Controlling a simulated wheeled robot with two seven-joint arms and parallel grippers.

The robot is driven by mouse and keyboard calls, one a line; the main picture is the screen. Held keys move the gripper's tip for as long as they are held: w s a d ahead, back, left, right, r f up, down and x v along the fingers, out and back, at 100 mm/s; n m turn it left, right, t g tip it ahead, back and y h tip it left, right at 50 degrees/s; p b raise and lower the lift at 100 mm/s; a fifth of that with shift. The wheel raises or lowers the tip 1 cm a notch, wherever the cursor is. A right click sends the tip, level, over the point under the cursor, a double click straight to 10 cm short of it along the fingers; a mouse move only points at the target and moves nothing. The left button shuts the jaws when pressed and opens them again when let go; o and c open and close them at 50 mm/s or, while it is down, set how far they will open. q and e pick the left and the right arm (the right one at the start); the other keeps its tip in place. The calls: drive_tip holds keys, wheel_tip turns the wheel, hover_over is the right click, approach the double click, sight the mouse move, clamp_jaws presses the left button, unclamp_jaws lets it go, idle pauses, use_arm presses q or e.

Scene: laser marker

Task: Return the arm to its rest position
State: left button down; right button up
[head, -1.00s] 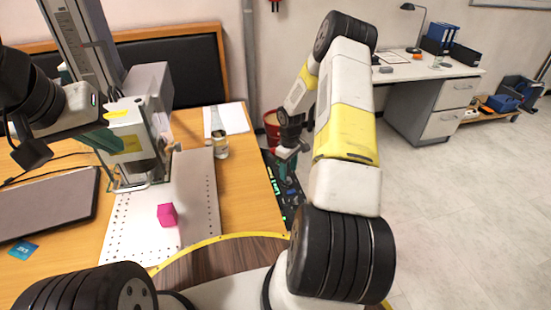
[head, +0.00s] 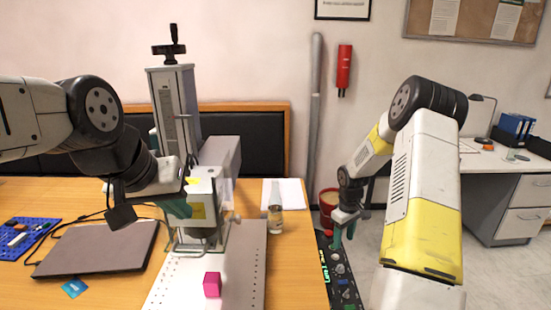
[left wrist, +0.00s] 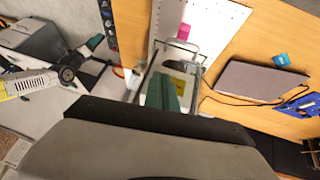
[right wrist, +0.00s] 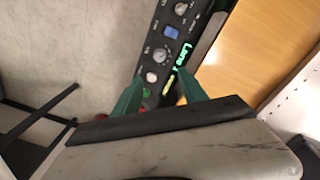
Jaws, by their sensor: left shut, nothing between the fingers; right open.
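My left arm comes in from the left in the head view. My left gripper (head: 180,207) is beside the white head of the laser marker (head: 203,222); whether it touches cannot be told. In the left wrist view its green fingers (left wrist: 164,92) are together and empty, in front of the marker head. My right gripper (head: 340,236) points down above the black control panel (head: 341,280). In the right wrist view its green fingers (right wrist: 157,88) are apart, with the panel's knobs, green display and buttons (right wrist: 160,60) beyond them. Nothing is held there.
A magenta cube (head: 212,285) sits on the perforated plate (head: 248,262) below the marker. A glass jar (head: 275,220) and paper (head: 290,192) lie to the right. A closed laptop (head: 98,250), a blue card (head: 75,288) and a blue pegboard (head: 24,236) are at left.

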drive_tip(key=s+a+r+m+t, duration=0.1)
drive_tip(key=s+a+r, duration=0.15)
drive_tip(key=r, duration=0.55)
drive_tip(key=s+a+r+m+t, duration=0.15)
drive_tip(key=s+r, duration=0.25)
drive_tip(key=r, duration=0.5)
drive_tip(key=s+a+r+m, duration=0.1)
drive_tip(key=s+a+r, duration=0.2)
drive_tip(key=r, duration=0.5)
drive_tip(key=s+a+r+m+t+y, duration=0.1)
drive_tip(key=s+a+r, duration=0.2)
drive_tip(key=s, duration=0.6)
drive_tip(key=s+a+r+m+t+y, duration=0.1)
drive_tip(key=s+a+r, duration=0.3)
drive_tip(key=s, duration=0.5)
drive_tip(key=shift+r+t, duration=0.65)
drive_tip(key=shift+r, duration=0.2)
